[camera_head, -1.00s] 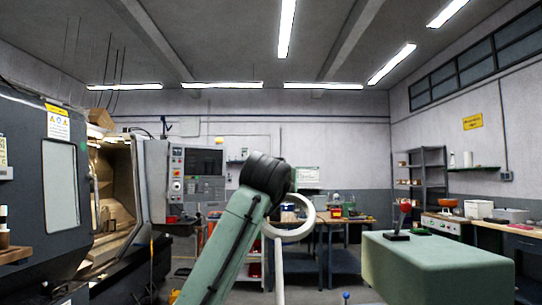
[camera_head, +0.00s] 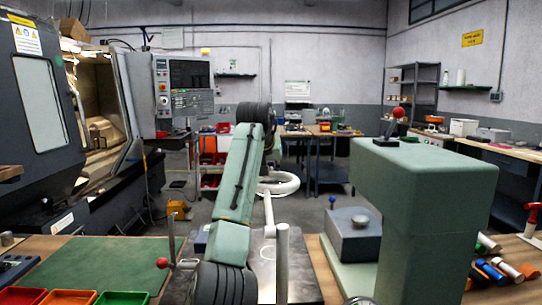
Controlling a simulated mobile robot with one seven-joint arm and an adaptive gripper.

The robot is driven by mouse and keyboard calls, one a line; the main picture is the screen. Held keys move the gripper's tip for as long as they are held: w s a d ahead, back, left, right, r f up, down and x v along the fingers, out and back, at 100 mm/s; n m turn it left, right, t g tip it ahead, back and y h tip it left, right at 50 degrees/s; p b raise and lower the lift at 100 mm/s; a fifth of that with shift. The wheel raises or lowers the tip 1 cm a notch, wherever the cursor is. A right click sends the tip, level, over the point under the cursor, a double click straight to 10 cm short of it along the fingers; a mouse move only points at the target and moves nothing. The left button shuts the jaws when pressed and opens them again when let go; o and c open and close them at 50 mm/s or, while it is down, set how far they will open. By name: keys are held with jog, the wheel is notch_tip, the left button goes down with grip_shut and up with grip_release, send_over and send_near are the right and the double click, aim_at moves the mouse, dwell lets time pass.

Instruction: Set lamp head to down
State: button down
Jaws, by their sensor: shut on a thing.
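The lamp head looks to be the white ring (camera_head: 284,187) beyond my green arm, near the middle of the head camera view. The ring appears as a flattened oval, tilted away from face-on, and my arm covers part of its left side. A thin white post (camera_head: 268,212) stands below it. My arm rises from the bottom centre to a black joint, and its far end is hidden behind that joint and link. My gripper does not show, so its contact with the lamp head cannot be seen.
A large green machine column (camera_head: 425,190) stands close on the right, with a red-ball lever (camera_head: 397,114) on top. A grey block with a knob (camera_head: 352,240) sits beside it. Colourful handles (camera_head: 490,270) lie at far right. A green mat (camera_head: 90,268) and trays lie at left.

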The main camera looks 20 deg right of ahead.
jog(key=shift+s+d+f, duration=0.1)
jog(key=shift+s+f, duration=0.05)
jog(key=shift+f, duration=0.3)
jog(key=c, duration=1.7)
grip_release()
jog(key=shift+f, duration=0.1)
